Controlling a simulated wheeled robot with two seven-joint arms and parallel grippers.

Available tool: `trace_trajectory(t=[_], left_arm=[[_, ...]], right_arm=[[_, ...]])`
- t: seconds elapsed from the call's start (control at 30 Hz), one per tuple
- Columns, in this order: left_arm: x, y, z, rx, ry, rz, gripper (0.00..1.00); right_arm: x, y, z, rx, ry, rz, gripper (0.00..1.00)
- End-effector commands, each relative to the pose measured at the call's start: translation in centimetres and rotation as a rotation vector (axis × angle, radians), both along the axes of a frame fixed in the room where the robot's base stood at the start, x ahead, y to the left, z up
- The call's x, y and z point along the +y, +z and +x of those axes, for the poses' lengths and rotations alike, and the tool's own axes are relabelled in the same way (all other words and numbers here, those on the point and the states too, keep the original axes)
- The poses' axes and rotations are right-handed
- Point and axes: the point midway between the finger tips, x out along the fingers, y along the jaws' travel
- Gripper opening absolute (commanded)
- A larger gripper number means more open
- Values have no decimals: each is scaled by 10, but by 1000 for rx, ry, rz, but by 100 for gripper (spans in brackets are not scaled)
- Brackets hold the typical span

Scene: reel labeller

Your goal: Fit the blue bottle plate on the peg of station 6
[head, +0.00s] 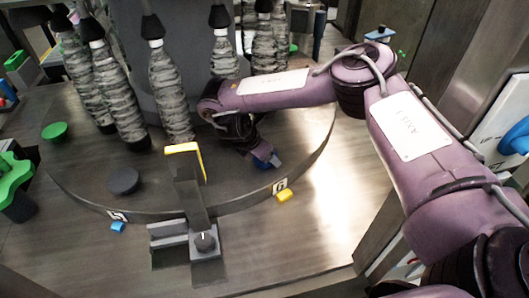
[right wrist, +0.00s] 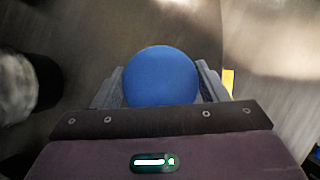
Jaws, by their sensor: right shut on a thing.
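The blue bottle plate is a round blue disc (right wrist: 161,76) held between the two grey fingers of my right gripper (right wrist: 160,84) in the right wrist view. In the head view my right gripper (head: 262,156) is low over the turntable, just inside the station 6 label (head: 280,186), with a bit of blue plate (head: 273,160) showing at its tip. The peg of station 6 is not visible; the gripper and plate may hide it. I cannot tell whether the plate touches the turntable. My left gripper is not in view.
On the round turntable (head: 80,178), a dark disc (head: 124,181) sits near the station 5 label (head: 117,215) and a green disc (head: 55,131) farther left. Several wrapped bottles (head: 170,95) hang behind. A yellow-topped bracket (head: 184,185) stands left of my gripper. A yellow block (head: 284,196) lies by station 6.

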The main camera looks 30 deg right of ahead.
Motion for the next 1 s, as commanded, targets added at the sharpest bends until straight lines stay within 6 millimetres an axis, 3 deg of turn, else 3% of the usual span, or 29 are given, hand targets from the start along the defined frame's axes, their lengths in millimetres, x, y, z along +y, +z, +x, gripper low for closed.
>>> trace_trajectory(t=[0.13, 0.17, 0.33, 0.67, 1.0], left_arm=[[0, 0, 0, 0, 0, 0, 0], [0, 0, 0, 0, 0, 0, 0], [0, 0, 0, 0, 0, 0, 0], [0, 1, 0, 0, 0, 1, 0], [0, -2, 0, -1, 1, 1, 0]], right_arm=[[0, 1, 0, 0, -1, 0, 43], [0, 1, 0, 0, -1, 0, 71], [0, 1, 0, -1, -1, -1, 92], [2, 4, 0, -2, 2, 0, 92], [26, 48, -6, -4, 4, -3, 92]])
